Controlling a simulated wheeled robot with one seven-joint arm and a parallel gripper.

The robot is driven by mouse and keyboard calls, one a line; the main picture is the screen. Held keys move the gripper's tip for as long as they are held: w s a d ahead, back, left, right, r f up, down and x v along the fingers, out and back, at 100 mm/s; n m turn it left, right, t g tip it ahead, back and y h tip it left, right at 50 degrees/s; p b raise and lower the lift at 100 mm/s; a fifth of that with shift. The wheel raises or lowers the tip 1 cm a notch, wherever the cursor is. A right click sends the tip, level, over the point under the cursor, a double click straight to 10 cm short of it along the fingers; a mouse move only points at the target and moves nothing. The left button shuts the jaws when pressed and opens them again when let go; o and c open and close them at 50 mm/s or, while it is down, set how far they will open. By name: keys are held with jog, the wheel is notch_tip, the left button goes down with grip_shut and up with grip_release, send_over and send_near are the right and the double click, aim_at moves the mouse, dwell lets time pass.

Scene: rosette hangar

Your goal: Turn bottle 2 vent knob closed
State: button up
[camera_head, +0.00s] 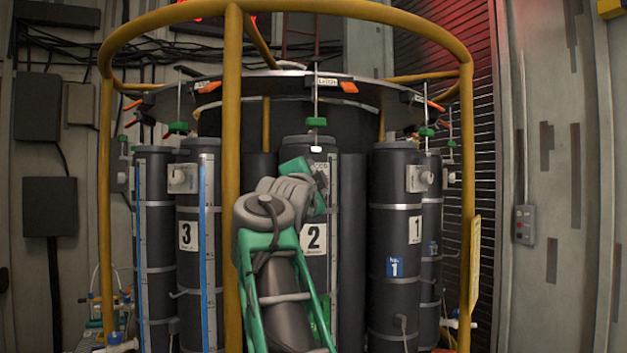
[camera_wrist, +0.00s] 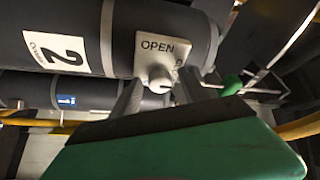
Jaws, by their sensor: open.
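Bottle 2 (camera_head: 316,265) is a tall dark grey cylinder in the middle of the rack, with a white label reading 2. In the wrist view, bottle 2 (camera_wrist: 118,28) lies sideways across the top. Its pale vent knob (camera_wrist: 160,78) sits on a light plate (camera_wrist: 155,45) marked OPEN, with other lettering partly hidden at the right. My gripper (camera_wrist: 160,88) is open, with one finger on each side of the knob. I cannot tell whether the fingers touch it. In the head view, my gripper (camera_head: 312,178) is at the bottle's upper part and hides the knob.
Bottle 3 (camera_head: 187,275) stands at the left and bottle 1 (camera_head: 395,285) at the right, each with its own vent plate. A yellow tubular frame (camera_head: 232,120) surrounds the rack, with one upright close to my arm. A green fitting (camera_head: 316,122) hangs above bottle 2.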

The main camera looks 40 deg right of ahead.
jog(key=b+v, duration=0.3)
jog(key=v, duration=0.5)
jog(key=shift+w, duration=0.1)
